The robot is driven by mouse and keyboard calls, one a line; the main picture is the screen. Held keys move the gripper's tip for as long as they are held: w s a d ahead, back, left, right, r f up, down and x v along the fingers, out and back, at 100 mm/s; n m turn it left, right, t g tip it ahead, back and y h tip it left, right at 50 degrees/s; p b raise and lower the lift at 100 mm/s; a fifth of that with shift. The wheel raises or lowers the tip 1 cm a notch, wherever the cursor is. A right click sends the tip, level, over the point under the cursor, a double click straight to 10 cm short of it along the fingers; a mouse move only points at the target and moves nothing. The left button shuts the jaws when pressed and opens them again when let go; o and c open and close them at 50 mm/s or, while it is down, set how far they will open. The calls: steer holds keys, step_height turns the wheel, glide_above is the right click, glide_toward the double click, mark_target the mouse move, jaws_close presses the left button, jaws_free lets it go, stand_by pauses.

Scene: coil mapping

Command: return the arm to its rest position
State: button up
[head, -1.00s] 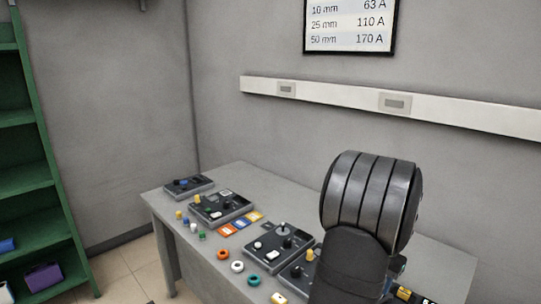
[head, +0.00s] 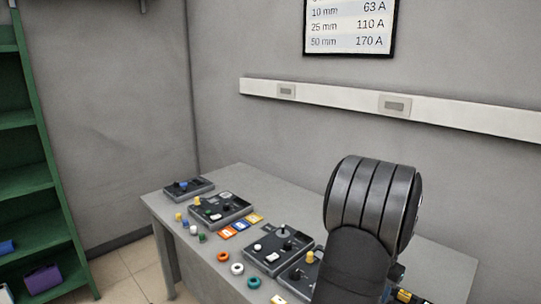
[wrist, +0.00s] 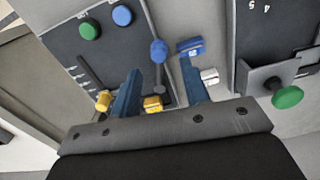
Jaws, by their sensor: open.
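My arm (head: 372,205), dark and ridged, rises over the right part of the grey table (head: 240,172) in the head view and hides what is behind it. My gripper is hidden in that view. In the wrist view my gripper (wrist: 162,62) shows two blue fingers spread apart, with nothing held between them. A blue knob (wrist: 158,50) on a dark panel (wrist: 110,50) shows between the fingers, below them. I cannot tell how high the fingers are above it.
Several dark control boxes (head: 220,208) stand along the table, with small coloured pegs, orange and blue cards (head: 241,226) and rings (head: 237,268) near its front edge. Green shelving (head: 50,175) stands at left.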

step_height(320, 180, down, 6)
steer(key=shift+s+f, duration=0.1)
steer(key=shift+f, duration=0.15)
steer(key=shift+s+d+r+n, duration=0.15)
steer(key=shift+s+d+n, duration=0.25)
steer(key=shift+n, duration=0.5)
steer(key=shift+s+a, duration=0.1)
steer(key=shift+o, duration=0.2)
steer(key=o, duration=1.1)
steer(key=shift+o, duration=0.7)
steer(key=shift+r, duration=0.35)
steer(key=s+a+r+m, duration=0.1)
steer(key=s+r, duration=0.2)
steer(key=r, duration=0.5)
steer(key=s+a+r, duration=0.1)
steer(key=s+r, duration=0.1)
steer(key=r, duration=0.6)
step_height(320, 180, down, 10)
steer(key=shift+s+a+r, duration=0.15)
steer(key=shift+s+r, duration=0.05)
steer(key=shift+s, duration=0.1)
